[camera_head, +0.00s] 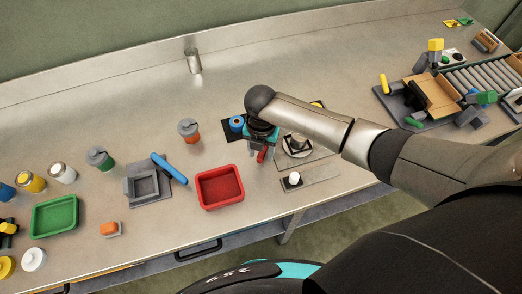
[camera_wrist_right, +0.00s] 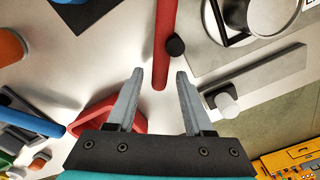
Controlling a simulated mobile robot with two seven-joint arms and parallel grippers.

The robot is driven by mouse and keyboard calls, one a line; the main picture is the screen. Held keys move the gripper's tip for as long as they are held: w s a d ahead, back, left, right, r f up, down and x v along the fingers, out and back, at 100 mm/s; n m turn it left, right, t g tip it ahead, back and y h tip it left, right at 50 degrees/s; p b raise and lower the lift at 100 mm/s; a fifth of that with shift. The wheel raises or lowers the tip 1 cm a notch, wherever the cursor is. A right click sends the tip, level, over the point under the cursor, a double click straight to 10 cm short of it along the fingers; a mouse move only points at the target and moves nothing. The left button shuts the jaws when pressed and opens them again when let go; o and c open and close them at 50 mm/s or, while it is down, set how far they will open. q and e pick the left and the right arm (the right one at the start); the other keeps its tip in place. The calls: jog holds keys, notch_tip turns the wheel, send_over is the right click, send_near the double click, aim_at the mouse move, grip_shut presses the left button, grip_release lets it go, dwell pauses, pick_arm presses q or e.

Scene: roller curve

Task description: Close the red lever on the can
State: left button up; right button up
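The red lever (camera_wrist_right: 164,45) is a long red bar coming down from the top edge of the right wrist view; its upper end is out of frame. In the head view a bit of the red lever (camera_head: 262,155) shows under my gripper. My right gripper (camera_wrist_right: 160,74) is open, and the lever's rounded lower end lies between its fingertips with gaps on both sides. The right gripper (camera_head: 258,150) also shows in the head view, pointing down. A round metal can (camera_head: 297,143) stands on a plate to its right; the lever's joint to a can is hidden. My left gripper is not in view.
A red tray (camera_head: 213,203) lies just left of the gripper. A plate with a white knob (camera_head: 293,179) lies to the right. A blue roll (camera_head: 236,124) sits on a dark mat behind. A roller conveyor (camera_head: 488,80) stands at the far right.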

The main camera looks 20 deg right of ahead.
grip_shut()
dwell(1.2)
